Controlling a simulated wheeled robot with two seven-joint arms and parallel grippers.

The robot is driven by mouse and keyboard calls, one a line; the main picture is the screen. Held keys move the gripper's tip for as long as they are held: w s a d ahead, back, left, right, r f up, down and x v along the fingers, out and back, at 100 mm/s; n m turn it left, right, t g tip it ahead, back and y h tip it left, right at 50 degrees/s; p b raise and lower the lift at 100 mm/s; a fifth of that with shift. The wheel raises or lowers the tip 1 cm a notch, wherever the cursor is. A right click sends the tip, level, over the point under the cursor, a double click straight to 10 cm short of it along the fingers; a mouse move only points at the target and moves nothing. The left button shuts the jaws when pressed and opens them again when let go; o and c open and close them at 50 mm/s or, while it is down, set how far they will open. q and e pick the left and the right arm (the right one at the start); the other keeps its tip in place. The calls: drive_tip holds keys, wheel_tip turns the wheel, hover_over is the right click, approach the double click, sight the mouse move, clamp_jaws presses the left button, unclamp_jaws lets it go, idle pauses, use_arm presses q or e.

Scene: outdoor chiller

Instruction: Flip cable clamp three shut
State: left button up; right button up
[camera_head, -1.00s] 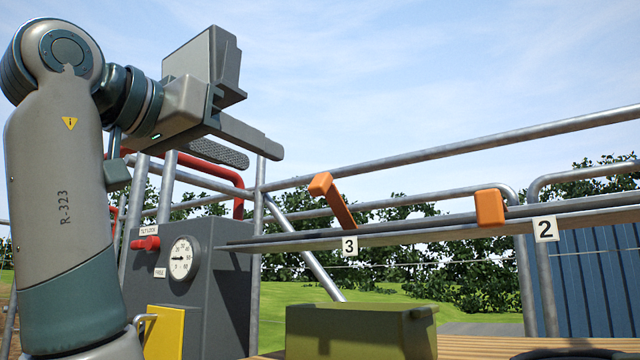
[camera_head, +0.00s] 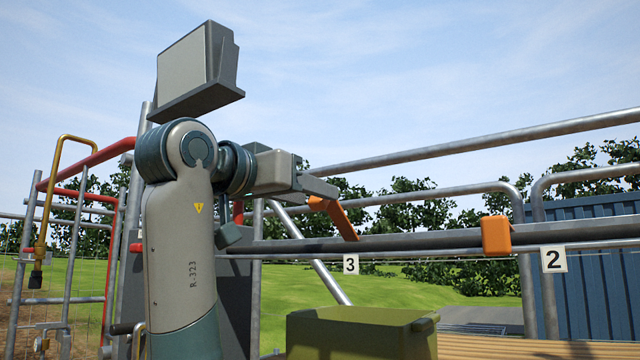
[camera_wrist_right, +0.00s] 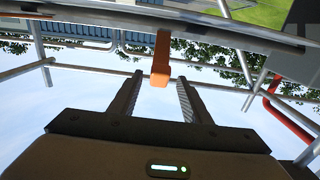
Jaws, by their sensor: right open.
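Orange cable clamp three (camera_head: 340,220) stands tilted up from the pipe, its free end at the upper left, above the label 3 (camera_head: 351,264). My right gripper (camera_head: 320,188) is open, with its fingers at the clamp's raised free end in the head view. In the right wrist view the clamp (camera_wrist_right: 161,62) hangs down, and its end lies in line with the gap between my open fingers (camera_wrist_right: 157,88). I cannot tell whether a finger touches it. My left gripper is not in view.
Orange clamp two (camera_head: 496,235) lies down over the pipe near the label 2 (camera_head: 554,259). A grey box-shaped fixture (camera_head: 200,70) is above my arm. Metal rails (camera_head: 480,142) run behind the clamps. An olive box (camera_head: 350,335) stands below.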

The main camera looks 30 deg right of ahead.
sight(320, 209)
drive_tip(key=shift+p+x, duration=0.65)
drive_tip(key=shift+x, duration=1.25)
clamp_jaws()
